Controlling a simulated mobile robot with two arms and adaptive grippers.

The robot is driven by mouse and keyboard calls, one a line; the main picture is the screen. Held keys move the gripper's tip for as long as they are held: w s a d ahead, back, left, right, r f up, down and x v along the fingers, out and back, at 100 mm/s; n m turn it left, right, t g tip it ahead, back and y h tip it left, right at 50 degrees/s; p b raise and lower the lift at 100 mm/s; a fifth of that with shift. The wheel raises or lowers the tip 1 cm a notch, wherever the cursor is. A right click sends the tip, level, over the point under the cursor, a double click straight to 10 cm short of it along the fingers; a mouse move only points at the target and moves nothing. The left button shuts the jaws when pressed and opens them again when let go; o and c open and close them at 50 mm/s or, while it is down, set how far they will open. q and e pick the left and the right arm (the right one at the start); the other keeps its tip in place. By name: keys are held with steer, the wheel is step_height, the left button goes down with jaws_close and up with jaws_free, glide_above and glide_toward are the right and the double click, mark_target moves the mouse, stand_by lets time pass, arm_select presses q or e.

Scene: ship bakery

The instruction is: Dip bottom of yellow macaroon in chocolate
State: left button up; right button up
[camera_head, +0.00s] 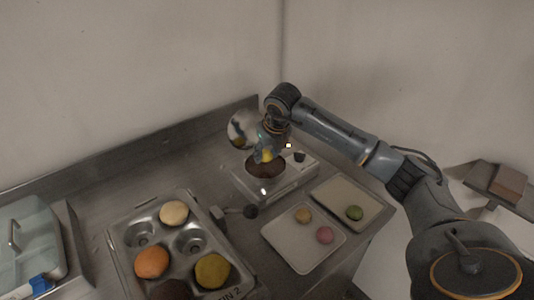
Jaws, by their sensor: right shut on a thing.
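My right gripper (268,150) comes in from the right and points down over the chocolate bowl. It is shut on the yellow macaroon (267,156), of which only a small part shows. The macaroon is at the bowl's opening; I cannot tell whether it touches the chocolate. The bowl of dark brown chocolate (264,170) sits on a metal warmer (282,190) with a dark knob. My left gripper is not in view.
A muffin tin (122,240) with several coloured rounds stands at the front left. Two pale trays (287,250) with small macaroons lie to the right of it. A lidded container (30,240) is at far left. Walls close in behind the counter.

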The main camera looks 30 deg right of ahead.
mark_target(267, 154)
steer(key=shift+r+p, duration=1.45)
steer(key=shift+r, duration=1.35)
